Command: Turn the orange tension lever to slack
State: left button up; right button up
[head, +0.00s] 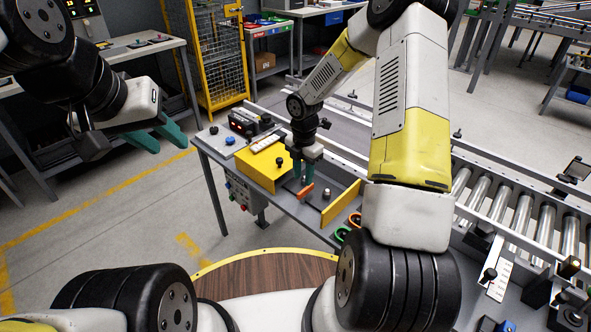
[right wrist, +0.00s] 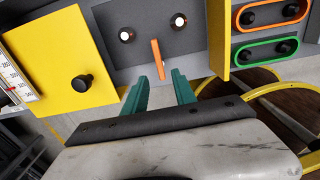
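The orange tension lever (head: 305,191) is a short flat bar on a grey panel of the workbench. In the right wrist view the lever (right wrist: 158,58) stands roughly upright in the picture, just ahead of the fingertips. My right gripper (head: 304,170) points down over the panel, close to the lever. Contact is not visible. My left gripper (head: 168,138) is open and empty, off to the left above the floor.
Yellow plates (head: 263,167) (head: 341,204) flank the grey panel. Two white-topped posts (right wrist: 126,35) (right wrist: 179,20) stand by the lever. A black knob (right wrist: 83,82) sits on the left plate, beside a scale (right wrist: 14,80). Orange and green loops (right wrist: 270,13) (right wrist: 262,51) lie right. A roller conveyor (head: 515,220) is further right.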

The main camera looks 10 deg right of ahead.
aim_at(303, 191)
notch_tip(303, 191, down, 6)
jog(key=shift+r, duration=0.1)
grip_shut()
